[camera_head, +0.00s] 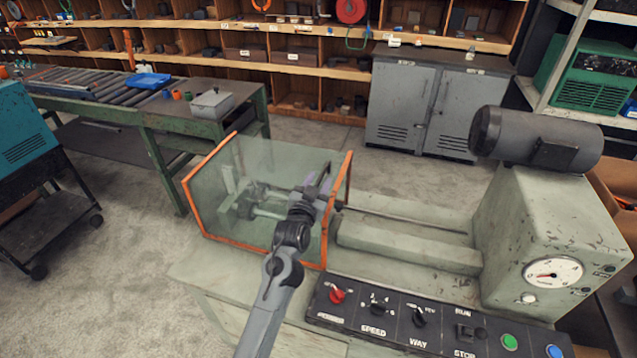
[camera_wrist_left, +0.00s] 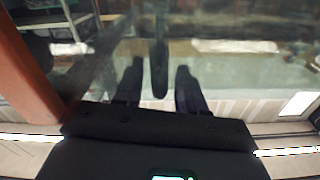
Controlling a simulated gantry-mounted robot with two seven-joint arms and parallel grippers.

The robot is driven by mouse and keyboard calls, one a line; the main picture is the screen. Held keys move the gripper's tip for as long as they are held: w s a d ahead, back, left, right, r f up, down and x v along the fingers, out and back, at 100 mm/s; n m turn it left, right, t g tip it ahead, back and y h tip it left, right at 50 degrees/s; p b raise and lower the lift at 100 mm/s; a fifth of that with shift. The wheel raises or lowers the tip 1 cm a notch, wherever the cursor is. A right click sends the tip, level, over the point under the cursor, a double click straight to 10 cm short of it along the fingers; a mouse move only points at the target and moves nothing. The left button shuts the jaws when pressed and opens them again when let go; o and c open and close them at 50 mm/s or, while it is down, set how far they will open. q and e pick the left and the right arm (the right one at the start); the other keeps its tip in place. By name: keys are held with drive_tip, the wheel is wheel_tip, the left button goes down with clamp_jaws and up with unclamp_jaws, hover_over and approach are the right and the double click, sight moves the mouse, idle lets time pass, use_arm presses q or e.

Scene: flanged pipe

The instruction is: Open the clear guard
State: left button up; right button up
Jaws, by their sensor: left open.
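The clear guard (camera_head: 215,190) is a see-through box with orange edges, standing over the left end of the pale green machine. Its orange edge (camera_wrist_left: 22,75) also shows at the left of the left wrist view. My left gripper (camera_head: 322,180) is at the guard's right part, in front of the clear panel. In the left wrist view its fingers (camera_wrist_left: 158,85) are open, one on each side of a dark upright bar (camera_wrist_left: 158,55), which looks like a handle. I cannot tell whether they touch it. My right gripper is not in view.
A control panel (camera_head: 440,325) with knobs and buttons runs along the machine's front right. A grey motor (camera_head: 535,138) sits above the gauge housing (camera_head: 550,230). A roller bench (camera_head: 120,95) stands behind left. A teal cabinet (camera_head: 20,125) is at far left, with open floor between.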

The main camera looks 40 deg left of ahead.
use_arm(q)
drive_tip(key=shift+w+a, duration=0.1)
drive_tip(key=shift+w, duration=0.2)
clamp_jaws()
drive_tip(key=shift+r, duration=0.1)
